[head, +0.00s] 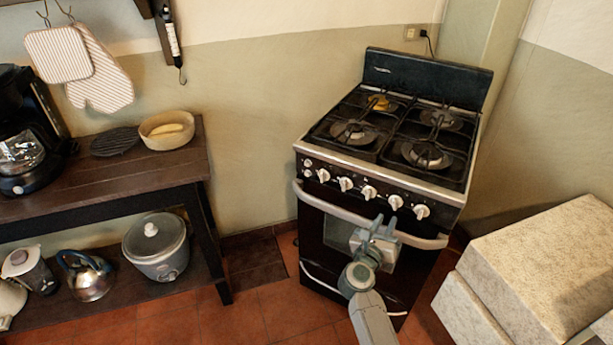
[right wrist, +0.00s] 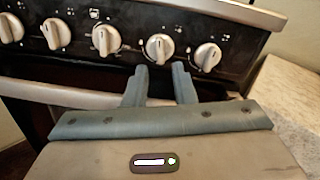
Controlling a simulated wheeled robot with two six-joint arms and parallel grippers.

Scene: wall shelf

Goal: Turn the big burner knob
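A black stove (head: 330,225) stands against the wall, with a row of white-silver knobs on its front panel. In the head view these include a knob at the right end (head: 421,211), one beside it (head: 395,202) and a middle one (head: 369,192). The frames do not show which one is the big burner's. My right gripper (head: 384,226) is in front of the oven door, below the knobs. In the right wrist view its fingers (right wrist: 161,75) are apart and empty, just below the second knob from the right (right wrist: 160,48), not around it. My left gripper is not in view.
The oven handle (head: 320,201) runs below the knobs, close to my right gripper. A speckled pale block (head: 535,255) stands to the right. A dark wooden shelf table (head: 110,180) with kitchenware is at left. Tiled floor (head: 240,320) between is clear.

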